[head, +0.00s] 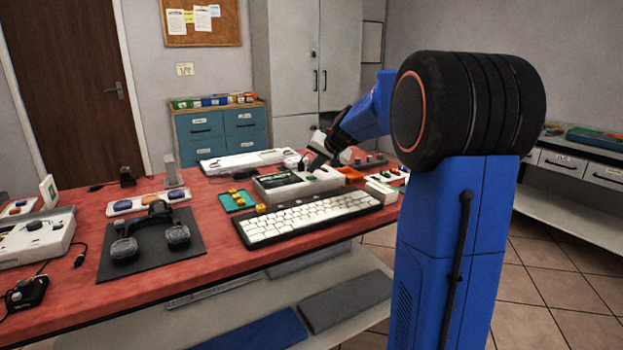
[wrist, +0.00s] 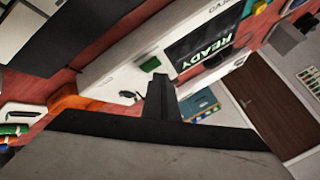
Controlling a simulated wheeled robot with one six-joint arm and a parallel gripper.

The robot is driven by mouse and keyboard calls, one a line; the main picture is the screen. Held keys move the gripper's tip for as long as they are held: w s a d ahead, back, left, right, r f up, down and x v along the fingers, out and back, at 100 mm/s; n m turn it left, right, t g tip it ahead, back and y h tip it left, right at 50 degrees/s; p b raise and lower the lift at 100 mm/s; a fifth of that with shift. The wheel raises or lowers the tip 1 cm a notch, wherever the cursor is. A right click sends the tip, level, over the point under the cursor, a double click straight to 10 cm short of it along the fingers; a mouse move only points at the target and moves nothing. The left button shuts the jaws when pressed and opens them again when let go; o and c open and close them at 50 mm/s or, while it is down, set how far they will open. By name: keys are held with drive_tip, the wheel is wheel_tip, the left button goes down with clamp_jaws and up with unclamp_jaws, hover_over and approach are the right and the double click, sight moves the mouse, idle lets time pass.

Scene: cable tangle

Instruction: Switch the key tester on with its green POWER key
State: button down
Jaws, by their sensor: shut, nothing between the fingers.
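The key tester (head: 318,185) is a pale box on the red table, behind the white keyboard. In the wrist view it lies tilted across the middle (wrist: 112,72), and its dark screen (wrist: 205,48) reads READY in green letters. A green key (wrist: 150,64) on its pale top shows in the wrist view, taken to be the POWER key. My gripper (wrist: 158,82) is shut and empty, its tip close to the green key in that picture; I cannot tell whether they touch. In the head view my gripper (head: 320,158) is over the tester's right part, and it hides the key.
The white keyboard (head: 315,215) lies in front of the tester. An orange piece (head: 350,173) and a pale box (head: 381,189) are to its right. A green board (head: 238,200) and a dark mat (head: 150,255) with a headset-like device are to the left.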

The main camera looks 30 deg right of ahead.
sight(313, 180)
drive_tip(key=shift+r, duration=0.35)
drive_tip(key=shift+r, duration=0.1)
drive_tip(key=shift+r, duration=2.9)
drive_tip(key=shift+s+a, duration=0.1)
drive_tip(key=s+a+f+n, duration=0.1)
drive_tip(key=s+a, duration=0.4)
drive_tip(key=s, duration=0.1)
drive_tip(key=s+a+f+n+g, duration=0.1)
drive_tip(key=s+a, duration=0.4)
drive_tip(key=s, duration=0.2)
drive_tip(key=s+a+f+n+g, duration=0.1)
drive_tip(key=s+a+f, duration=0.1)
drive_tip(key=s+a, duration=0.3)
drive_tip(key=shift+s+a+n, duration=0.15)
drive_tip(key=shift+s+n, duration=0.15)
drive_tip(key=shift+s, duration=0.7)
drive_tip(key=s+a+f+n, duration=0.1)
drive_tip(key=s+f, duration=0.3)
drive_tip(key=s, duration=0.4)
drive_tip(key=s+a+f+n+g, duration=0.1)
drive_tip(key=s+a+f, duration=0.1)
drive_tip(key=s+f, duration=0.3)
drive_tip(key=s+a+f+n+g+h, duration=0.1)
drive_tip(key=s+f, duration=0.4)
drive_tip(key=s, duration=0.8)
drive_tip(key=shift+a+n, duration=0.6)
drive_tip(key=shift+a, duration=0.1)
